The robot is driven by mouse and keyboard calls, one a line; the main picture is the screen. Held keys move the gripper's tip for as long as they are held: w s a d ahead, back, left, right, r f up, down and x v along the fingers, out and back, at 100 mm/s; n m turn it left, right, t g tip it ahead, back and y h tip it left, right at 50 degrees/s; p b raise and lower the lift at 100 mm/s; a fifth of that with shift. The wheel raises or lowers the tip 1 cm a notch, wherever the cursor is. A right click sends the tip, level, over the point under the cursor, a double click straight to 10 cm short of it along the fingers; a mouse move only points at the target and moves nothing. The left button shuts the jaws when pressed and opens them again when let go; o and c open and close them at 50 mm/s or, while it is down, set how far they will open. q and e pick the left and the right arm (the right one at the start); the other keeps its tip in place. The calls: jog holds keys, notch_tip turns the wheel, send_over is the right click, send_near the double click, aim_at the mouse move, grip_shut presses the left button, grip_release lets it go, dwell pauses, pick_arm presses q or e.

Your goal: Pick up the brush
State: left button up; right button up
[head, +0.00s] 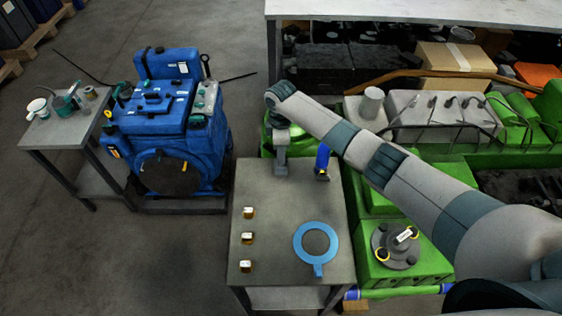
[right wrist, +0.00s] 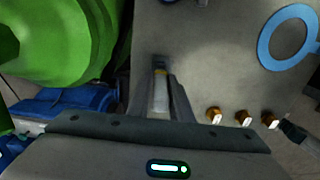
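My right gripper (head: 280,170) points down at the far left corner of the grey table, at the end of the arm from the right. In the right wrist view, a narrow pale object with a yellowish band and dark end (right wrist: 160,91), probably the brush, lies between the fingers of the right gripper (right wrist: 160,80). I cannot tell whether the fingers touch it. In the head view the gripper hides it. My left gripper is not in view.
The grey table (head: 275,200) holds a blue ring (head: 300,229), several brass fittings (head: 248,238) and an upright blue object (head: 322,158) near the arm. A green engine (head: 435,262) stands close on the right. A blue engine (head: 170,150) stands left. The table's middle is clear.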

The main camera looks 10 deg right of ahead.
grip_shut()
jog(key=shift+r, duration=0.1)
notch_tip(320, 180, up, 8)
jog(key=shift+r+b, duration=0.15)
jog(key=shift+b, duration=1.1)
jog(key=shift+r, duration=0.8)
